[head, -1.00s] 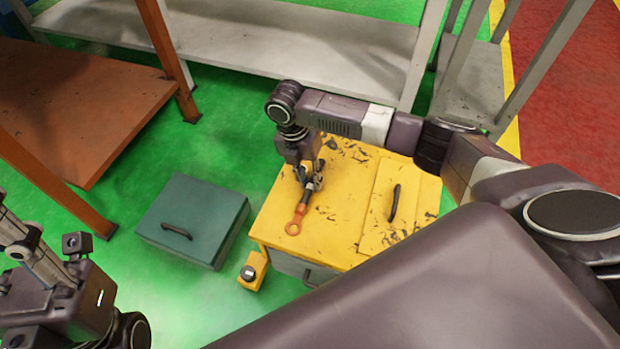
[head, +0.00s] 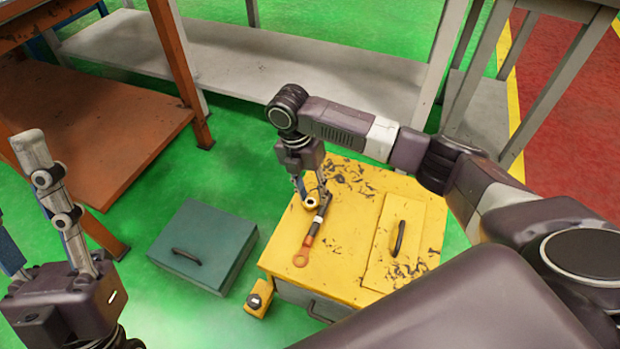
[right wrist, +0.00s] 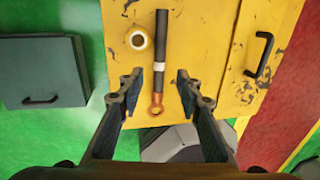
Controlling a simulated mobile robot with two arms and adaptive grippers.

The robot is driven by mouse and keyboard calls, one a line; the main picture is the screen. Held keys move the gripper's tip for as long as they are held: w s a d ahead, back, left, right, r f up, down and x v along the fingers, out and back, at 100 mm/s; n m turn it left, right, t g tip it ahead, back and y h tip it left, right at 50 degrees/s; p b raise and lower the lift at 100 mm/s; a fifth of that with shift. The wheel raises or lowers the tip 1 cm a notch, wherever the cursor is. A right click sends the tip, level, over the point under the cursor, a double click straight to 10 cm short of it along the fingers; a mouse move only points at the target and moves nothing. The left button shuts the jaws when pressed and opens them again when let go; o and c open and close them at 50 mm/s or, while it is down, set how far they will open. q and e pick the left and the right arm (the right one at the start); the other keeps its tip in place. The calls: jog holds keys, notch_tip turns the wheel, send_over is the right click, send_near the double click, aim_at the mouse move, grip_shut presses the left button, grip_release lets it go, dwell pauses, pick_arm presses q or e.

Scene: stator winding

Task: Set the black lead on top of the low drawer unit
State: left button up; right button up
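The black lead (head: 324,208), a black rod with a white band and an orange-copper ring end, lies on the yellow top of the low drawer unit (head: 345,245). In the right wrist view the lead (right wrist: 161,52) lies lengthwise, its ring end toward me. My right gripper (head: 312,190) is above the unit's far left part, close to the lead's black end. Its fingers (right wrist: 160,84) are spread apart with nothing gripped between them.
A small yellow ring-like piece with a white rim (head: 309,204) is on the unit beside the lead. A black handle (head: 398,238) stands on its right. A teal box (head: 205,240) and a small yellow block (head: 259,298) are to the left. An orange bench (head: 90,130) stands far left.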

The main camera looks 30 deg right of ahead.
jog(key=w+a+m+t+y+p, duration=0.15)
jog(key=a+t+y, duration=0.25)
jog(key=a, duration=1)
jog(key=w+a+r+m+t+y, duration=0.2)
jog(key=a+r+m+t+y, duration=0.5)
jog(key=a, duration=0.6)
notch_tip(320, 180, up, 12)
jog(key=m+t+y, duration=0.1)
jog(key=m+t, duration=0.2)
jog(key=m, duration=0.1)
pick_arm(q)
jog(key=w+d+f+g+y, duration=0.1)
jog(key=w+f+g, duration=0.2)
jog(key=w, duration=0.3)
jog(key=shift+f+g+y, duration=0.3)
jog(key=shift+f, duration=0.35)
pick_arm(e)
jog(key=s+d+r+m+t+h, duration=0.2)
jog(key=s+d+r+m+t, duration=0.3)
jog(key=d+r, duration=0.3)
jog(key=s+d+r+m+t+h, duration=0.1)
jog(key=s+d+r+m+t, duration=0.5)
jog(key=r, duration=0.7)
jog(key=shift+s+d+r+t+h, duration=0.4)
jog(key=shift+s+d+t, duration=0.6)
jog(key=shift+d+t, duration=0.15)
pick_arm(q)
jog(key=shift+d, duration=0.1)
